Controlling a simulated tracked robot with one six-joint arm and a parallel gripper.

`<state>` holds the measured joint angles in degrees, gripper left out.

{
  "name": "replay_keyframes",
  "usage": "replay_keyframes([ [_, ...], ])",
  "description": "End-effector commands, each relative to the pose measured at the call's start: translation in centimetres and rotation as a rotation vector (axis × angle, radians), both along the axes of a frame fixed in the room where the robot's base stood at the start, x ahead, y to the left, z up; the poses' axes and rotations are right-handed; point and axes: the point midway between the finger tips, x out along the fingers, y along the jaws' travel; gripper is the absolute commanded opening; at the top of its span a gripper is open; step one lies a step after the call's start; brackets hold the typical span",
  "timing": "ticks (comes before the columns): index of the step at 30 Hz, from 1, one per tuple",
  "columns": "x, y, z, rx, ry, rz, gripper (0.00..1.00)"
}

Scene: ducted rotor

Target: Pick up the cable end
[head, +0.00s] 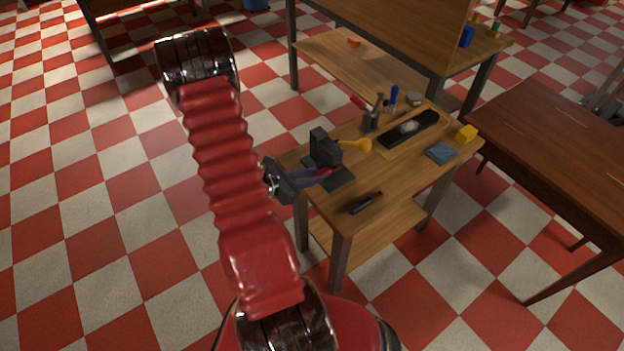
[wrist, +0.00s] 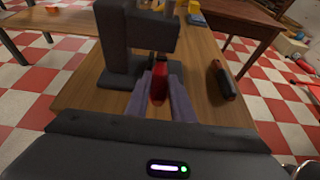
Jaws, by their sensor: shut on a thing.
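My gripper (head: 322,173) is low over the near left part of the small wooden workbench, beside a dark block-shaped fixture. In the wrist view my gripper (wrist: 161,88) has its two grey-purple fingers on either side of a red piece, which I take to be the cable end (wrist: 159,84). The fingers are shut on it, and its near part lies between them. The red also shows at the fingertips in the head view (head: 326,171). Its far end points toward the dark fixture (wrist: 118,48), close under its overhanging head. I cannot tell whether they touch.
The dark fixture (head: 322,147) stands just behind my gripper. A dark handled tool (head: 365,203) lies to the right. Farther back are a yellow item (head: 357,145), a black tray (head: 409,129), a blue block (head: 440,153) and a yellow block (head: 466,134). Bare wood lies between them.

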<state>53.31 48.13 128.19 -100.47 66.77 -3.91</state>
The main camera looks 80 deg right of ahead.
Motion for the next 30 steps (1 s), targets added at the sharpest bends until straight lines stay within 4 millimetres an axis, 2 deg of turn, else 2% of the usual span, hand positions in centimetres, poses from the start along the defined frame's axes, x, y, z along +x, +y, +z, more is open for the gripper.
replay_keyframes([
  [8, 2.4, 2.6, 0.2, 0.0, 0.0, 0.003, 0.0],
  [30, 10.6, 12.0, 0.2, 0.0, 0.0, 0.004, 0.0],
])
